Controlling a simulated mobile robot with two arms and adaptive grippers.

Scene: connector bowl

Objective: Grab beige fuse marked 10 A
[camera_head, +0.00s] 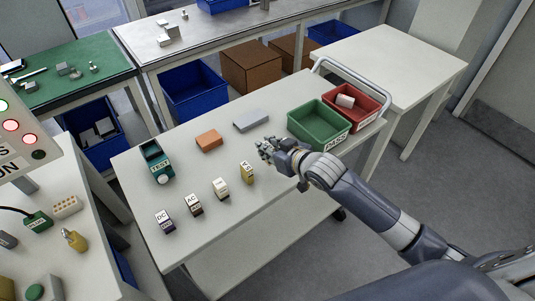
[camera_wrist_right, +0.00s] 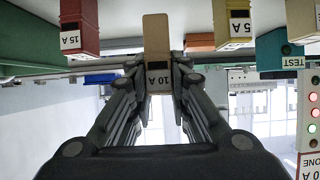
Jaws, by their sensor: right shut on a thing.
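The beige fuse (camera_wrist_right: 155,35) marked 10 A is in the middle of the right wrist view, which shows its label upside down. My right gripper (camera_wrist_right: 157,75) is shut on it, with a finger on each side. In the head view my right gripper (camera_head: 264,149) is over the white table, left of the green bin. There I cannot make out the held fuse. I cannot tell whether it touches the table. My left gripper is not in view.
In the wrist view a red fuse (camera_wrist_right: 78,28) marked 15 A and a yellow fuse (camera_wrist_right: 236,24) marked 5 A flank the held one. In the head view, labelled blocks (camera_head: 194,204), a teal TEST holder (camera_head: 156,158), a green PASS bin (camera_head: 318,112) and a red bin (camera_head: 367,96) stand on the table.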

